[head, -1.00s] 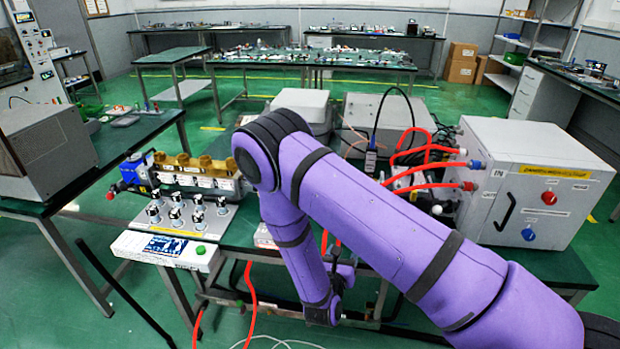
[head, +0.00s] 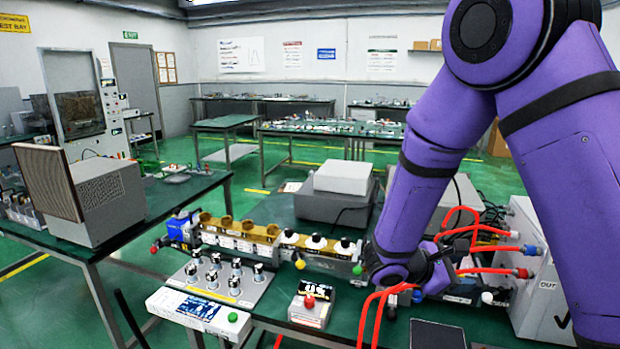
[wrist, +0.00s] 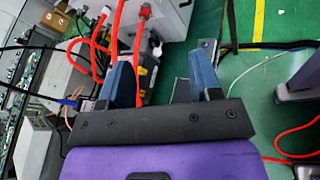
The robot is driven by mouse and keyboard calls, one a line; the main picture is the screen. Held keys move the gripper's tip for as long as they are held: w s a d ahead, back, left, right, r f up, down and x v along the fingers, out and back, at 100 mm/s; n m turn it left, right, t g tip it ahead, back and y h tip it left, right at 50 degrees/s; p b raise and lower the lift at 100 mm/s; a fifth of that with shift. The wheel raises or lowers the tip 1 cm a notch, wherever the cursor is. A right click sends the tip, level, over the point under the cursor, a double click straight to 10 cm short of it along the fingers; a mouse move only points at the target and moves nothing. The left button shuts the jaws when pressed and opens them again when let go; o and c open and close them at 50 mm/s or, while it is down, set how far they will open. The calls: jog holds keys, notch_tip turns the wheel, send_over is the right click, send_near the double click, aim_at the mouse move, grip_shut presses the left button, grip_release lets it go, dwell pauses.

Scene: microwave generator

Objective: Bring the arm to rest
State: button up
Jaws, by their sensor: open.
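My purple arm (head: 440,130) rises up the right side of the head view and bends down toward the bench. Behind the fingers are red hoses and part of a grey box.
The grey box (head: 525,235) with red hoses (head: 485,250) stands close to the right of my arm. A row of brass and white parts (head: 260,238), a knob panel (head: 215,282) and a small box with a red button (head: 310,305) stand left of it.

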jog(key=s+r+m+t+y, duration=0.3)
jog(key=s+r+m+y, duration=1.1)
jog(key=s+r, duration=0.7)
jog(key=shift+s+a+m+y, duration=0.35)
jog(key=shift+s+m, duration=0.25)
jog(key=shift+s, duration=0.45)
